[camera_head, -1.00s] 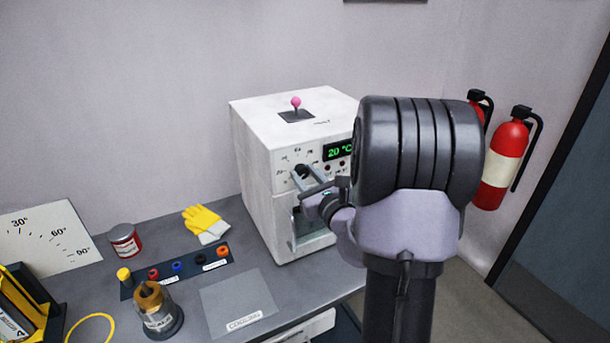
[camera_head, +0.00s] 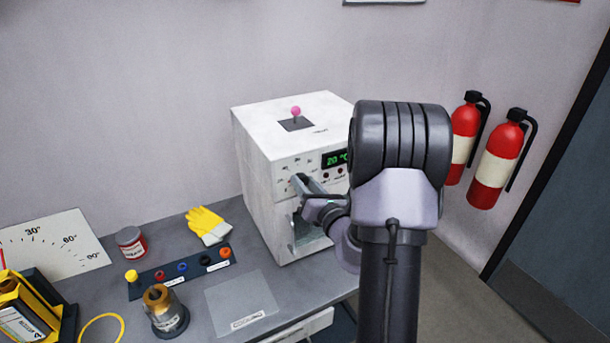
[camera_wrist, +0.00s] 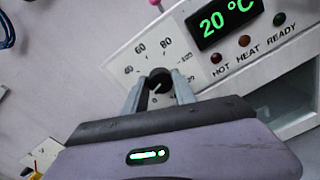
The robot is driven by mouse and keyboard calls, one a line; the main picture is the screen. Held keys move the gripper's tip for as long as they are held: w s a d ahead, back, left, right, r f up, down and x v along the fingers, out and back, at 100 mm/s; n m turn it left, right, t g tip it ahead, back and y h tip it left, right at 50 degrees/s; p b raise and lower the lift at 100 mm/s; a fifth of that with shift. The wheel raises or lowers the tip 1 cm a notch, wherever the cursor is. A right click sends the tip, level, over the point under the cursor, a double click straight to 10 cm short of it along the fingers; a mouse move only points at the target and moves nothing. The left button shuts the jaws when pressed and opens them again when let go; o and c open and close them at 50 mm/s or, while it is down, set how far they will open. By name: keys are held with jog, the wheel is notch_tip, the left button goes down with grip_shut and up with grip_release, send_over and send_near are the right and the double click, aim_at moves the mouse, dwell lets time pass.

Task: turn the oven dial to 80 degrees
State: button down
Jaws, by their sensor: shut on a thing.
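The oven (camera_head: 262,200) is a white box on the grey bench, with a green display (camera_wrist: 227,17) reading 20 °C. Its black dial (camera_wrist: 158,76) sits on a white panel with a ring of numbers; 60 and 80 are legible above it. A pale mark shows on the dial face, but its exact pointing is unclear. My gripper (camera_wrist: 158,88) is shut on the dial, one grey finger on each side. In the head view my gripper (camera_head: 302,186) reaches the oven front and hides most of the dial.
A pink-knobbed lever (camera_head: 296,112) stands on the oven top. Yellow gloves (camera_head: 207,222), a rack of coloured rings (camera_head: 182,268), a brass-topped bottle (camera_head: 165,311) and a cooling mat (camera_head: 240,303) lie left of the oven. Fire extinguishers (camera_head: 495,165) hang at right.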

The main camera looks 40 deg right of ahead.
jog(key=m+p, duration=0.4)
jog(key=shift+r+m+p, duration=0.3)
jog(key=m+p, duration=0.3)
jog(key=shift+m+p, duration=0.3)
jog(key=shift+p, duration=0.1)
jog(key=m+p, duration=0.4)
jog(key=shift+d+y, duration=0.1)
jog(key=shift+y, duration=0.2)
jog(key=m+p, duration=0.3)
jog(key=m, duration=0.1)
jog(key=shift+f, duration=0.1)
jog(key=m+p, duration=0.3)
jog(key=m, duration=0.3)
jog(key=shift+p, duration=0.35)
jog(key=m+p, duration=0.1)
jog(key=m, duration=0.2)
jog(key=shift+f, duration=0.15)
jog(key=shift+m+p, duration=0.4)
jog(key=shift+m, duration=1.7)
